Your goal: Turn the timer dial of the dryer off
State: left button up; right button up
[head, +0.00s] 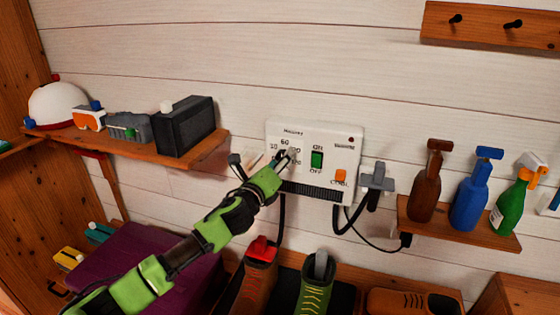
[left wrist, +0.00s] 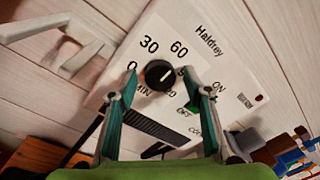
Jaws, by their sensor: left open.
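The dryer (head: 357,140) is a white wall panel with printed timer numbers. Its black round timer dial (left wrist: 160,75) shows clearly in the left wrist view, with 0, 30 and 60 printed around it. A light mark on the dial appears to point to the right, away from the 0; the number there is partly hidden by a finger. My left gripper (left wrist: 158,93) is open, with one finger on each side of the dial; contact cannot be told. In the head view the left gripper (head: 285,160) covers most of the dial. My right gripper is not in view.
The panel also has a green on/off switch (head: 317,160) and an orange cool button (head: 340,176). A grey hook-like part (head: 377,177) with a black hose is at its right. Shelves hold a black box (head: 185,125) and spray bottles (head: 470,190). Boots (head: 313,285) stand below.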

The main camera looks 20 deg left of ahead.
pick_arm(q)
jog(key=c, duration=1.1)
jog(key=n, duration=1.2)
jog(key=n+y, duration=0.1)
jog(key=n, duration=1.1)
jog(key=shift+d+f+n+t+y+b, duration=0.1)
jog(key=shift+n+t+y+b, duration=0.2)
jog(key=shift+b, duration=0.1)
